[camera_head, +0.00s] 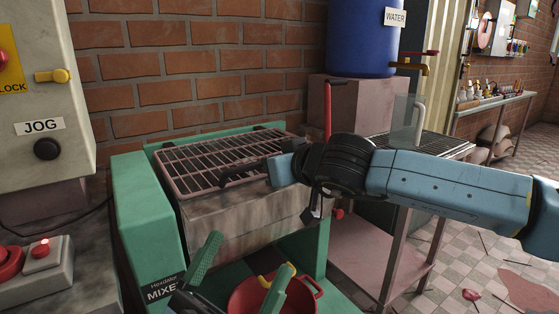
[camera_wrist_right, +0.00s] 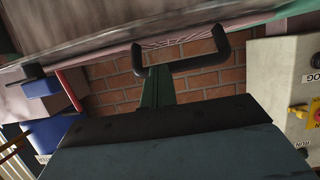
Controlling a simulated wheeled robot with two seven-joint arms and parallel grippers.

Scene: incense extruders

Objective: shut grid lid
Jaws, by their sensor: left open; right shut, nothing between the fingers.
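The grid lid (camera_head: 225,155), a pinkish wire frame, lies nearly flat over the grey basin (camera_head: 250,205) of the green mixer. I cannot tell whether its front edge touches the rim. Its black U-shaped handle (camera_head: 240,173) is at the front edge. The handle shows large in the right wrist view (camera_wrist_right: 185,66), where the lid's grid (camera_wrist_right: 185,42) is almost edge-on. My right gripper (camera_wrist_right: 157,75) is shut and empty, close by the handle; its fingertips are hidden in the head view. My left gripper (camera_head: 252,253) is open and empty, low in front of the mixer.
A red pot (camera_head: 248,297) sits low in front of the mixer, by my left gripper. A control panel (camera_head: 45,95) stands at the left, a blue water barrel (camera_head: 355,40) behind right. A brick wall (camera_head: 190,60) closes the back. A metal side table (camera_head: 440,145) is at the right.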

